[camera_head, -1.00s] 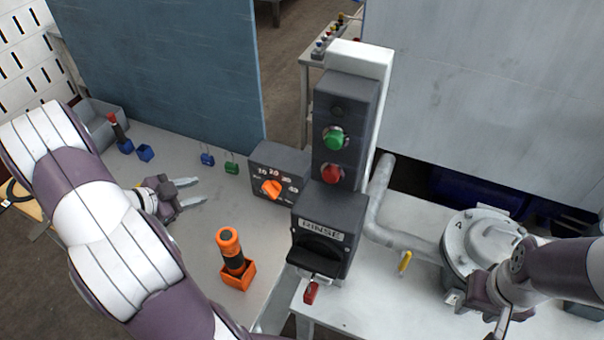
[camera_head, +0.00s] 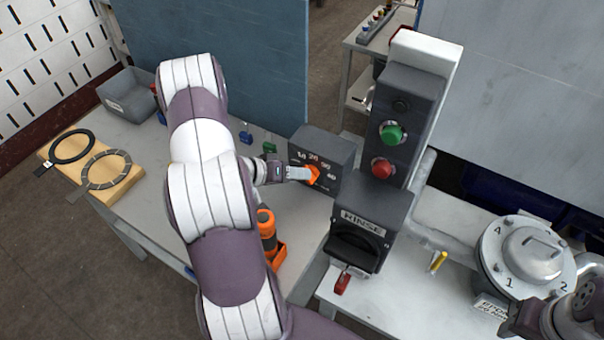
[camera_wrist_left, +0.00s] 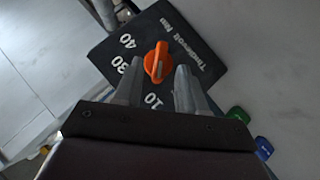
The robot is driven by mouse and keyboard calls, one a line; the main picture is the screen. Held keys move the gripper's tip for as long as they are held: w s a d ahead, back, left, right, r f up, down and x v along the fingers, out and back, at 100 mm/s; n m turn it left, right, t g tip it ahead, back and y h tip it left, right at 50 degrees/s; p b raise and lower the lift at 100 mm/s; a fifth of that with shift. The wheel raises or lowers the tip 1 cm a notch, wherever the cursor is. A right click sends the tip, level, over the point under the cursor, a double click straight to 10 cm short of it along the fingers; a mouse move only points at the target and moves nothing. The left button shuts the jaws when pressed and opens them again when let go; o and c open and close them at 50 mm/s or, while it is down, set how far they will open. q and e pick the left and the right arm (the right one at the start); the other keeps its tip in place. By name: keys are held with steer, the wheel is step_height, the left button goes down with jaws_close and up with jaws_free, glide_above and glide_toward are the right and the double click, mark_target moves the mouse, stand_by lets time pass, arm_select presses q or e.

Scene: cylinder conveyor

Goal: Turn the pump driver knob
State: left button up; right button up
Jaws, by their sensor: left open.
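The orange knob (camera_head: 312,175) sits on the front of a dark box (camera_head: 338,150) with white numbers around it. In the left wrist view the knob (camera_wrist_left: 157,62) shows close ahead, between and just beyond the two fingertips, beside the numbers 10, 30 and 40. My left gripper (camera_head: 305,174) is open at the knob, with one finger on each side in the wrist view (camera_wrist_left: 158,80). Whether the fingers touch the knob cannot be told. My right gripper is at the bottom right, by the metal lidded vessel (camera_head: 525,255); its fingertips are hidden or cut off.
A tall panel with a green button (camera_head: 391,133) and a red button (camera_head: 382,168) stands right of the box, above a RINSE unit (camera_head: 362,222). An orange-handled tool (camera_head: 266,230) stands in an orange holder below the left forearm. A grey bin (camera_head: 128,97) is at left.

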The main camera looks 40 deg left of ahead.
arm_select(q)
steer(key=shift+x, duration=1.1)
jaws_close()
